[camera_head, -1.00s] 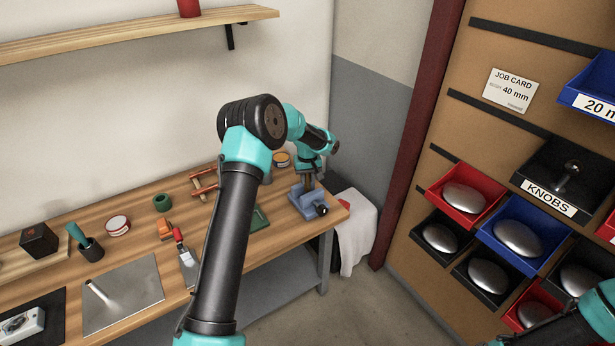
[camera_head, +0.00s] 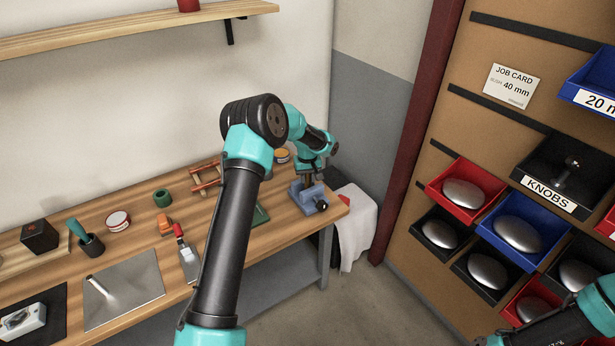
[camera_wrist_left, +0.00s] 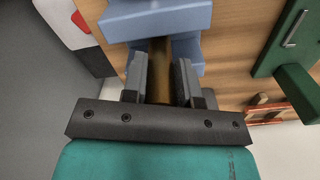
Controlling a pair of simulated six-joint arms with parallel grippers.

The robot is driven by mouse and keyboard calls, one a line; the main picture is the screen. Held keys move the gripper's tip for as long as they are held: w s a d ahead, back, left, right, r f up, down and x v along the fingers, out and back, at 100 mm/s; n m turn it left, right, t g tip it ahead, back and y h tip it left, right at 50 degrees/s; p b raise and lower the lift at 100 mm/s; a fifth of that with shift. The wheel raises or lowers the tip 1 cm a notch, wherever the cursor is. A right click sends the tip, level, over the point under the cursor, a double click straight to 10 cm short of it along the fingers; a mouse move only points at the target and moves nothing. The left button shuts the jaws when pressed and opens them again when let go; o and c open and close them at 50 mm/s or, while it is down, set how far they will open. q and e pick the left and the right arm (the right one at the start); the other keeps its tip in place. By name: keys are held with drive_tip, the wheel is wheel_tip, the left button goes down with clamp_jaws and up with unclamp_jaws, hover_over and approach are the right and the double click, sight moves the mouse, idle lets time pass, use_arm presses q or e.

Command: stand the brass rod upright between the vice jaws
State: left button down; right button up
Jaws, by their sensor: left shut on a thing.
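The blue vice (camera_head: 305,199) stands at the right end of the workbench. My left gripper (camera_head: 309,179) points down just above it, small and partly hidden in the head view. In the left wrist view the gripper (camera_wrist_left: 160,80) is shut on the brass rod (camera_wrist_left: 160,68), which runs from between the fingers toward the blue vice jaws (camera_wrist_left: 155,20). The rod's far end is hidden by the vice, so I cannot tell how deep it sits or whether it touches the jaws.
A red wooden rack (camera_head: 206,178) and a yellow-topped tin (camera_head: 281,156) stand behind on the bench. A white cloth (camera_head: 355,225) hangs beyond the bench's right end.

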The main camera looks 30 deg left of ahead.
use_arm(q)
drive_tip(key=shift+f, duration=0.65)
drive_tip(key=shift+r, duration=0.1)
drive_tip(key=shift+r, duration=2.85)
drive_tip(key=shift+f, duration=2.75)
drive_tip(key=shift+r, duration=2.75)
